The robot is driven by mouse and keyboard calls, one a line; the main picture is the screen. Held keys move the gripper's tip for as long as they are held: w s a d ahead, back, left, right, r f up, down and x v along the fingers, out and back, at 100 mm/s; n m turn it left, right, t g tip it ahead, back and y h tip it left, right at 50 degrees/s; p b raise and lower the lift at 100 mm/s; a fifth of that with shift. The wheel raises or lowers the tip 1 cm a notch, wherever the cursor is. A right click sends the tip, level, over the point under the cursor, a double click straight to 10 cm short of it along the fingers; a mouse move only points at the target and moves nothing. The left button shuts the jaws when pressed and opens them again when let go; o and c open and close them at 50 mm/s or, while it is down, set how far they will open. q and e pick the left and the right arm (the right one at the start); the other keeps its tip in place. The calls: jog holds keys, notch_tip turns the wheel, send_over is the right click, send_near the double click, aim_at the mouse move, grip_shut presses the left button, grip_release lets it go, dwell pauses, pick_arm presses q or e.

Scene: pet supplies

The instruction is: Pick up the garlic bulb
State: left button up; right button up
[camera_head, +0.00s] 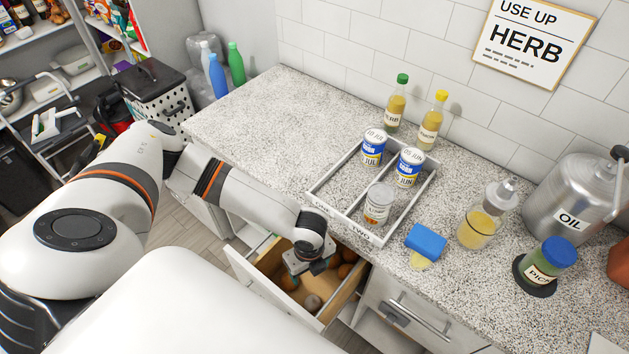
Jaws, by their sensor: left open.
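A pale greyish round item that looks like the garlic bulb (312,302) lies in the open wooden drawer (262,284), toward its front right. My left gripper (293,273) reaches down into the drawer from above and is open. It is just behind and left of the pale bulb, apart from it as far as I can see. Its fingertips are small and partly hidden by the wrist. Brown round items (345,270) lie to the right of the gripper, and another brown one (288,282) is beside its fingers. My right gripper is not in view.
The speckled counter (262,130) is above the drawer. On it stand a divided tray (326,189) with several cans, two bottles, a blue sponge (426,241), a glass jar (478,229), a pickle jar (545,266) and a metal oil can (572,205). The drawer walls closely surround my left gripper.

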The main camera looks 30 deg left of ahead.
pick_arm(q)
jog(key=b, duration=1.3)
send_over(312, 300)
notch_tip(312, 300, down, 14)
jog(key=f, duration=0.1)
notch_tip(312, 300, down, 11)
jog(key=shift+f, duration=0.1)
jog(key=c, duration=1.1)
